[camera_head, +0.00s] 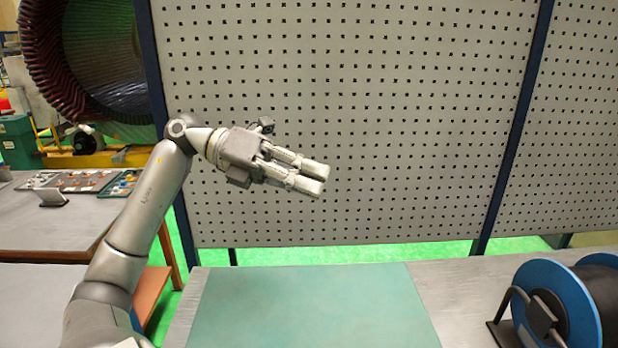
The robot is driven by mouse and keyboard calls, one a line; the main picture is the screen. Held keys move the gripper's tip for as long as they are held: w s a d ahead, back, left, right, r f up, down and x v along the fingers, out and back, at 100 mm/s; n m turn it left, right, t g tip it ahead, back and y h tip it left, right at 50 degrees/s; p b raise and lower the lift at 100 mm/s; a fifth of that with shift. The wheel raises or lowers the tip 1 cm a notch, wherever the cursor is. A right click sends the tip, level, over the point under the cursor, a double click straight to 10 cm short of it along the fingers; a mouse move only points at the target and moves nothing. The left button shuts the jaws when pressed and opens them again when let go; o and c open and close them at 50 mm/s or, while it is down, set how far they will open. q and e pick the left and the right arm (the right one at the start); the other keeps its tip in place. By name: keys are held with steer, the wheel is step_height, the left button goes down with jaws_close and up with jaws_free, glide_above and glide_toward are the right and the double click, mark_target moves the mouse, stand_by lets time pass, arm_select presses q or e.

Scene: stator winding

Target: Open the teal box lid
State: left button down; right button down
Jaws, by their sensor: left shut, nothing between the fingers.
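My left gripper (318,179) is raised in front of the perforated panel, above the far side of the work table. Its two fingers point right, lie close together and hold nothing. No teal box with a lid shows clearly. A dark teal box-like object (17,141) stands at the left edge, far behind my left arm and partly cut off by the frame. I cannot tell whether it has a lid. My right gripper is out of view.
A flat teal mat (310,310) lies bare on the grey work table (455,275). A blue cable reel (555,305) stands at the right. A perforated panel (370,120) rises behind. A side table (60,222) at left holds small parts.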

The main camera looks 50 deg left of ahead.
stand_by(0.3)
arm_select(q)
steer(key=c, duration=1.5)
jaws_free()
steer(key=shift+o, duration=0.2)
steer(key=v, duration=1.2)
